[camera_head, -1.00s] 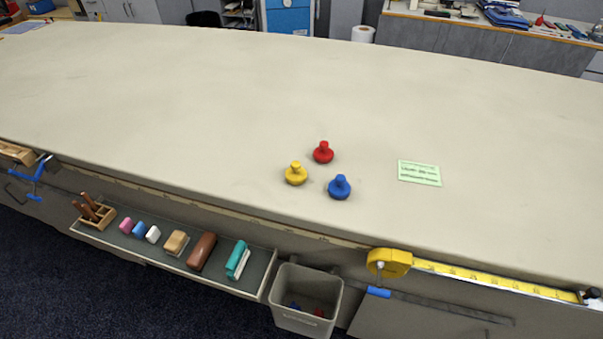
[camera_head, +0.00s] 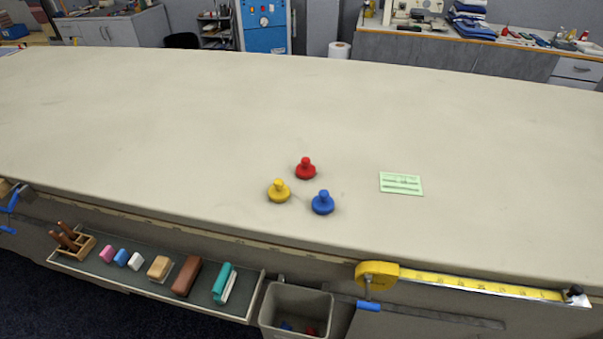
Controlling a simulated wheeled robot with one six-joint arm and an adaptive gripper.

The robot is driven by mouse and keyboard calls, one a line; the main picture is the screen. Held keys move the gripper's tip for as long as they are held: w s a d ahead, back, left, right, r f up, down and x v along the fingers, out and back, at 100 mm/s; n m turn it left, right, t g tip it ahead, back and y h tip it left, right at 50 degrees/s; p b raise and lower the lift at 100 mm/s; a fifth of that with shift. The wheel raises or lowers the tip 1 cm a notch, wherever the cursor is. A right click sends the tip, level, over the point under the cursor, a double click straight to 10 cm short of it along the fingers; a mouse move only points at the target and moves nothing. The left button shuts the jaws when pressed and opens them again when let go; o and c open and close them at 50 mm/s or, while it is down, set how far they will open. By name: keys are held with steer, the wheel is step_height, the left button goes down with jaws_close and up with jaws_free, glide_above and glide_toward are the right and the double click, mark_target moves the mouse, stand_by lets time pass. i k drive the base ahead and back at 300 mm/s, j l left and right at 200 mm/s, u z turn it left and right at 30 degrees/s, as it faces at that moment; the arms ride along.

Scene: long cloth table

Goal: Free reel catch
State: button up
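A yellow reel, which looks like a tape measure case (camera_head: 377,274), sits at the table's front edge, right of centre. Its yellow marked tape (camera_head: 480,286) runs out to the right along the edge. The tape's far end meets a small dark fitting with a light part (camera_head: 576,296); I cannot tell how it is held. A blue-handled tool or clamp (camera_head: 368,305) shows just below the reel, with a dark bar running right from it. My gripper is not in view.
Yellow (camera_head: 279,192), red (camera_head: 306,169) and blue (camera_head: 323,203) knobbed pieces stand on the cloth table (camera_head: 180,120), left of a green card (camera_head: 401,184). A tray (camera_head: 140,281) of chalks and tools and a grey bin (camera_head: 296,309) hang below the front edge.

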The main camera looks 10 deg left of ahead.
mark_target(367, 305)
steer(key=k+j, duration=0.15)
steer(key=k, duration=0.3)
steer(key=k+j, duration=0.15)
steer(key=k, duration=0.35)
steer(key=k+j, duration=0.15)
steer(key=k, duration=0.3)
steer(key=k+j, duration=0.1)
steer(key=k, duration=0.35)
steer(key=i, duration=1.05)
